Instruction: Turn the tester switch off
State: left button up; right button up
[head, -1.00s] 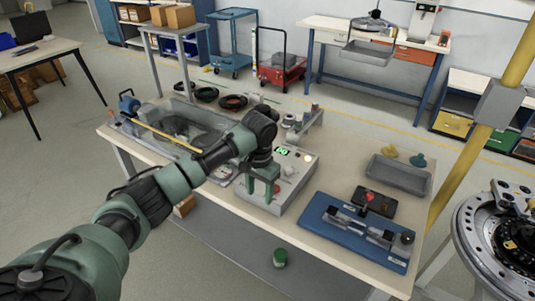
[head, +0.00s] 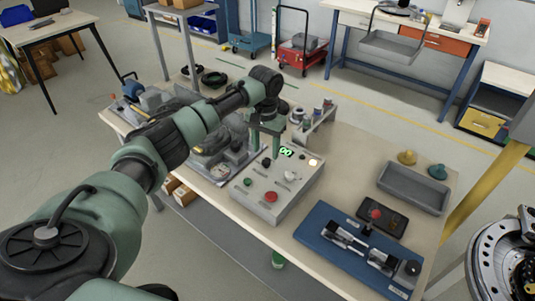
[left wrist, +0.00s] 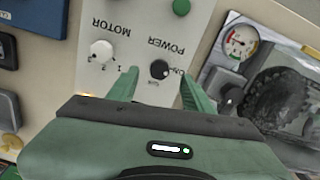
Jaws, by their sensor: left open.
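In the left wrist view, the black POWER switch knob (left wrist: 159,69) lies between the lines of the two fingers (left wrist: 158,78). The white MOTOR knob (left wrist: 101,50) is left of it, outside the fingers. I cannot tell whether a finger touches the POWER knob. My right gripper is not in view.
A blue fixture (head: 325,245) and a grey tray (head: 414,189) lie right of the tester. A rack with small spools (head: 309,120) stands behind it. A gauge (left wrist: 240,42) lies close beside it in the wrist view. A yellow post (head: 487,190) stands at the right.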

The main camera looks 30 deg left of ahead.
aim_at(267, 160)
pick_arm(q)
notch_tip(267, 160, down, 3)
jog(key=shift+r, duration=0.2)
jog(key=shift+w+f, duration=0.15)
jog(key=shift+f, duration=0.65)
grip_shut()
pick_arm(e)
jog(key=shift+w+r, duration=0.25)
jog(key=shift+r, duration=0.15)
